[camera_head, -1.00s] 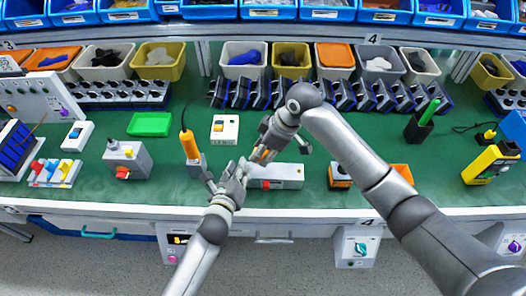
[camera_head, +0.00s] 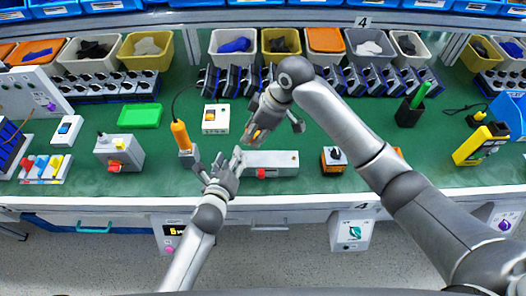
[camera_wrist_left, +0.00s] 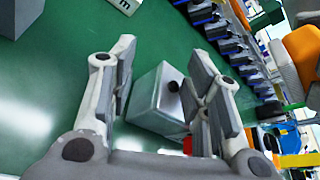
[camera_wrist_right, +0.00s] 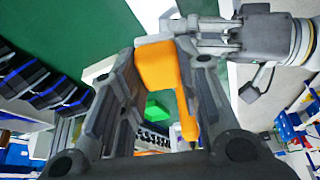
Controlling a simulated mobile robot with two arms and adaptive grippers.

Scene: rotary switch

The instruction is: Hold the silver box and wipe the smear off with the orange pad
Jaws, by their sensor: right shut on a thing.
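The silver box (camera_head: 284,160) is a long grey block with a red button on its front, lying on the green bench. Its near end shows in the left wrist view (camera_wrist_left: 150,98), with a dark round spot on it; I cannot tell whether this is the smear. My left gripper (camera_head: 219,166) is open at the box's left end, its fingers (camera_wrist_left: 160,75) spread with the box showing between them. My right gripper (camera_head: 256,133) is above and behind the box's left end, shut on the orange pad (camera_wrist_right: 157,65). The pad is partly hidden by the fingers.
An orange-handled tool (camera_head: 181,135) stands in a holder just left of my grippers. An orange box with a black knob (camera_head: 334,159) stands to the right of the silver box. A rack of black-and-blue units lines the back.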

